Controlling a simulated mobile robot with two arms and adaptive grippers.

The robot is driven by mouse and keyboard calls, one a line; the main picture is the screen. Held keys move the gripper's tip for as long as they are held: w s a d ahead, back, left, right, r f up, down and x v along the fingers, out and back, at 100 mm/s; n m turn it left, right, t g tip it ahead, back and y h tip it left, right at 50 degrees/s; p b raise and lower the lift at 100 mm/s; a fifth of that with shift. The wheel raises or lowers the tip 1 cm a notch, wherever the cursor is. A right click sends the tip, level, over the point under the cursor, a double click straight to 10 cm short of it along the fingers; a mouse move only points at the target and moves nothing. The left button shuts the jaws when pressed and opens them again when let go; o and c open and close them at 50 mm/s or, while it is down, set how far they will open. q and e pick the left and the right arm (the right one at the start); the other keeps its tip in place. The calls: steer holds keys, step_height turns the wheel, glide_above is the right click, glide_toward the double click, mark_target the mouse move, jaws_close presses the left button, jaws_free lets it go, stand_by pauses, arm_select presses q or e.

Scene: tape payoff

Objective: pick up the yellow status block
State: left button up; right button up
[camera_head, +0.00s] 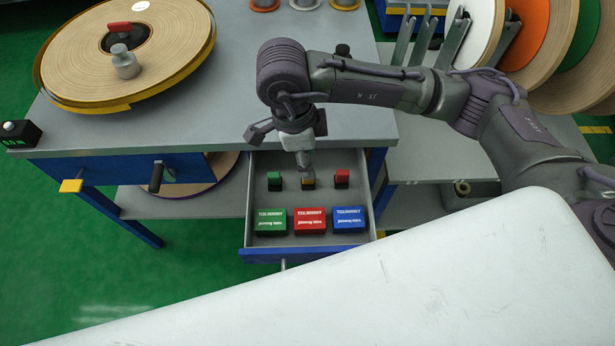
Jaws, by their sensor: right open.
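The small yellow status block (308,183) sits in the open drawer, in the middle of a row between a green block (274,181) and a red block (342,178). Its upper part is partly hidden by my right gripper (306,168). My right gripper points down into the drawer directly over the yellow block; the jaws are open. I cannot tell if the fingers touch the block. My left gripper is not in view.
Green (271,221), red (309,220) and blue (348,219) labelled boxes lie in front of the blocks. The drawer's walls (249,200) surround them. The grey worktop (225,110) is just above and behind, bearing a large tape reel (75,65).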

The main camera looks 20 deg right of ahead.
steer(key=f, duration=0.5)
steer(key=shift+s+d+f, duration=0.1)
steer(key=shift+s+f, duration=0.15)
steer(key=shift+f, duration=0.05)
steer(key=shift+c, duration=0.2)
jaws_close()
